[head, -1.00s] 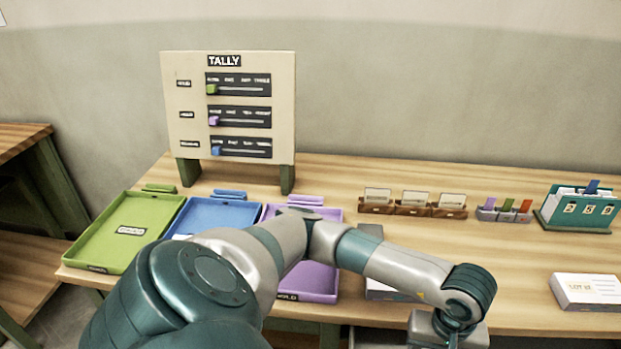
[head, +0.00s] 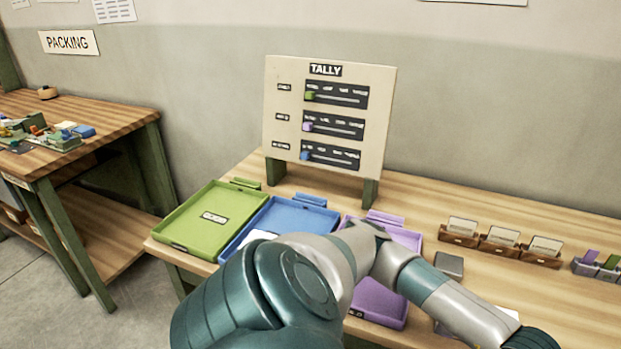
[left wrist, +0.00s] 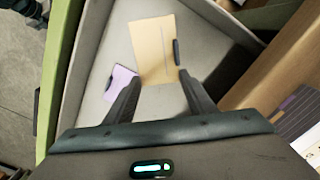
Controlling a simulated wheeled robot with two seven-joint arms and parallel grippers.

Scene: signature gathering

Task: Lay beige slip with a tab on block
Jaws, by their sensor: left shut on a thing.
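In the left wrist view, a beige slip (left wrist: 153,45) with a dark tab on its right edge lies between the two fingers of my left gripper (left wrist: 160,78). The gripper is shut on it, with a light grey bin floor behind. In the head view my left arm reaches across to the lower right, and its gripper is out of frame. A small grey block (head: 449,264) lies on the table beyond that arm; I cannot tell whether it is the block of the task. My right gripper is in neither view.
A lilac slip (left wrist: 121,83) lies in the grey bin (left wrist: 107,32). Green (head: 207,217), blue (head: 290,217) and purple (head: 375,303) trays stand on the table before the tally board (head: 325,115). Wooden card holders (head: 500,247) stand at the right. A packing bench (head: 100,115) is at the left.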

